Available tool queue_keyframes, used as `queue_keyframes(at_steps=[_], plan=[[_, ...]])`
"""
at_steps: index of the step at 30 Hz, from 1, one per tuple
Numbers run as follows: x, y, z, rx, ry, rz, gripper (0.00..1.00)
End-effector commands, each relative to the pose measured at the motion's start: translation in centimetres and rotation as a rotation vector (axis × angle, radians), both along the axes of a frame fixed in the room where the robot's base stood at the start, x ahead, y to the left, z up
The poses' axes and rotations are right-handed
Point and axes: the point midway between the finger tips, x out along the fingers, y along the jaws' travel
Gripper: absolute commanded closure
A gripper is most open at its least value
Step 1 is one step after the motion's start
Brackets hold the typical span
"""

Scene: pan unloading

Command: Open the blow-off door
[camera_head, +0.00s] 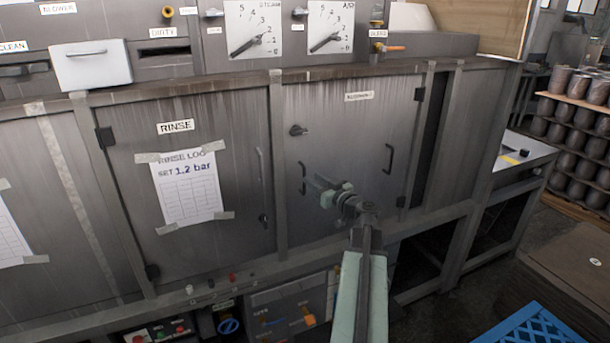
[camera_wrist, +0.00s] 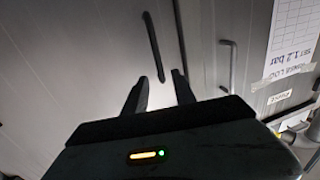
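The grey door (camera_head: 345,130) right of the RINSE door looks shut; its small label is too blurred to read surely. It has a dark bar handle (camera_head: 302,178) near its left edge, a second bar handle (camera_head: 388,158) near its right edge, and a dark knob (camera_head: 298,130) at upper left. My gripper (camera_head: 322,187) is in front of the door's lower left, close to the left handle. In the wrist view my gripper's fingers (camera_wrist: 161,88) are apart with nothing held. A dark bar (camera_wrist: 153,46) ends near the gap between the fingertips; contact cannot be told.
The RINSE door (camera_head: 180,110) with a taped log sheet (camera_head: 188,190) is to the left, and its bar handle (camera_head: 260,165) stands out. Below are a control panel (camera_head: 290,310) and an open dark frame. A blue crate (camera_head: 525,328) and brown pallet stack (camera_head: 570,265) are at lower right.

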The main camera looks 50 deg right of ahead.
Motion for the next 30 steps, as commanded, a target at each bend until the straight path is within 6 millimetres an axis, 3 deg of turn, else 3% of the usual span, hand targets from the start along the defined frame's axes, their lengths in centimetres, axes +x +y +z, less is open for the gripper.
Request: queue_keyframes(at_steps=[6,10,17,21,30], plan=[[4.3,-0.9,0.0,0.001,0.001,0.003,0.68],[5.9,-1.2,0.0,0.001,0.001,0.002,0.68],[6.0,-1.1,0.0,0.001,0.001,0.000,0.68],[6.0,-1.1,0.0,0.001,0.001,0.000,1.00],[6.0,-1.2,0.0,0.001,0.001,0.000,1.00]])
